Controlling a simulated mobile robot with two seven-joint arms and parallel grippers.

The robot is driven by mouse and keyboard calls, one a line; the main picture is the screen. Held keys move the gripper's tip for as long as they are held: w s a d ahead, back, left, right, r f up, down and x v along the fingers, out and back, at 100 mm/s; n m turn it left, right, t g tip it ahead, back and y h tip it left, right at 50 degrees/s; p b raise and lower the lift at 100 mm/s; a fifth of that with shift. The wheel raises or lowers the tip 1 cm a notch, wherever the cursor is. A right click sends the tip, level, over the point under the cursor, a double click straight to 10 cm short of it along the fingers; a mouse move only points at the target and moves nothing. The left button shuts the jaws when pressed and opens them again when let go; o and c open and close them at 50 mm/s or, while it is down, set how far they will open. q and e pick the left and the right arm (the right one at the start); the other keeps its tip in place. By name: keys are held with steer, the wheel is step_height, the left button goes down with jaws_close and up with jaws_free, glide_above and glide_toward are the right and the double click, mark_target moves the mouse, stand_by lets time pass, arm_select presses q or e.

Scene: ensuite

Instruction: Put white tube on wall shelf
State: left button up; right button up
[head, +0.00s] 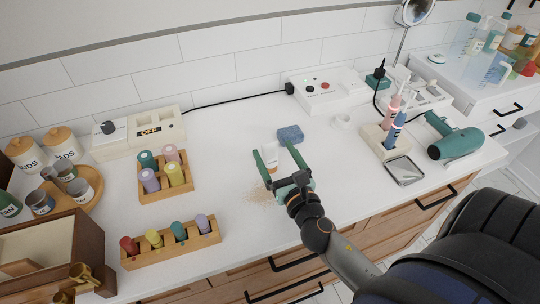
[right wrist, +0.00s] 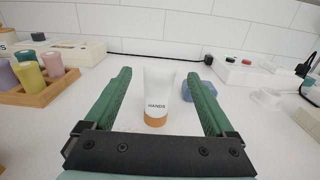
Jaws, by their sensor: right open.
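The white tube (head: 271,153) stands upright on its orange cap on the white counter. In the right wrist view the tube (right wrist: 158,92) reads "HANDS". My right gripper (head: 274,149) is open, with its green fingers at the left and right of the tube. The wrist view shows counter between the tube and each finger; contact is not visible. My left gripper is not in view. At the upper right, a clear shelf-like surface (head: 462,66) bears bottles and jars; I cannot tell if it is the wall shelf.
A blue sponge-like block (head: 290,134) lies just behind the tube. Wooden racks of colored bottles (head: 165,190) stand left. A brown crumb patch (head: 258,196) lies in front. A tool holder (head: 384,142) and teal hair dryer (head: 456,144) are right.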

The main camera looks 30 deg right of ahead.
mark_target(270, 144)
steer(key=shift+p+x, duration=0.5)
steer(key=shift+x, duration=2.85)
jaws_close()
